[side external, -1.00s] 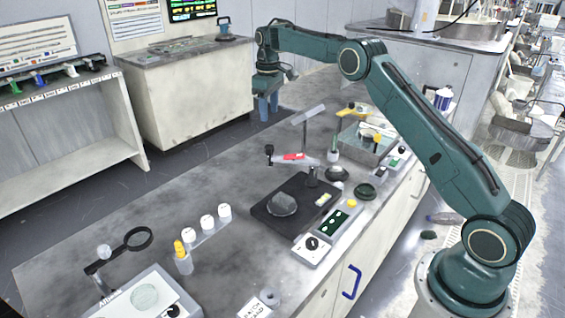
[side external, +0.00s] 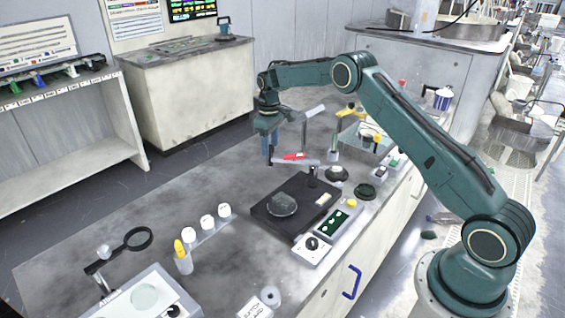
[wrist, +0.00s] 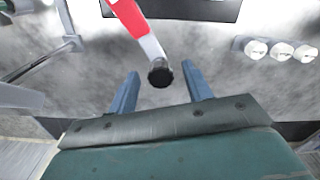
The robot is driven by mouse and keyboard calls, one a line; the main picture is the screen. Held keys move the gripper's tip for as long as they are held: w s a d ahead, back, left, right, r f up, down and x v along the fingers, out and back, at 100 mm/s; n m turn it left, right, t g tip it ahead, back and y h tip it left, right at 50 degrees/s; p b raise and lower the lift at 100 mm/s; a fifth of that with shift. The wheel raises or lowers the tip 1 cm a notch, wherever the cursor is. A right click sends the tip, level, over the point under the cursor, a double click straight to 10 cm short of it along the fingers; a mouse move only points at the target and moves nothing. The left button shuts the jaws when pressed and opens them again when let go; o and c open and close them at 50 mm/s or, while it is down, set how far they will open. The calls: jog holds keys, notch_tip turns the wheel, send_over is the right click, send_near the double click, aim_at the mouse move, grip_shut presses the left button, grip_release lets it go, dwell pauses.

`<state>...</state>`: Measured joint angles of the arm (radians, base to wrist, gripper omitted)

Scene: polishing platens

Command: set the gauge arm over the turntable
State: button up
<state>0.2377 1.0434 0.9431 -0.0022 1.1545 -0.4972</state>
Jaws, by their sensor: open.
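The gauge arm (side external: 305,161) is a pale bar with a red section, reaching left from a short post at the back of the turntable's black base (side external: 262,213). It points away from the round grey disc (side external: 283,204) of the turntable. In the wrist view the gauge arm (wrist: 130,18) comes down from the top and ends in a black knob (wrist: 160,74).
White-capped bottles (side external: 207,222) stand in a row at front left; they also show in the wrist view (wrist: 281,50). A control box (side external: 313,248) lies right of the base. A stand with a slanted pale bar (side external: 314,111) rises behind.

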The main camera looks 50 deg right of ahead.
jog(key=shift+f, duration=0.1)
grip_shut()
jog(key=shift+a, duration=0.1)
jog(key=s+a+n, duration=0.7)
jog(key=s+n, duration=0.5)
jog(key=shift+s, duration=0.25)
dwell(0.5)
grip_release()
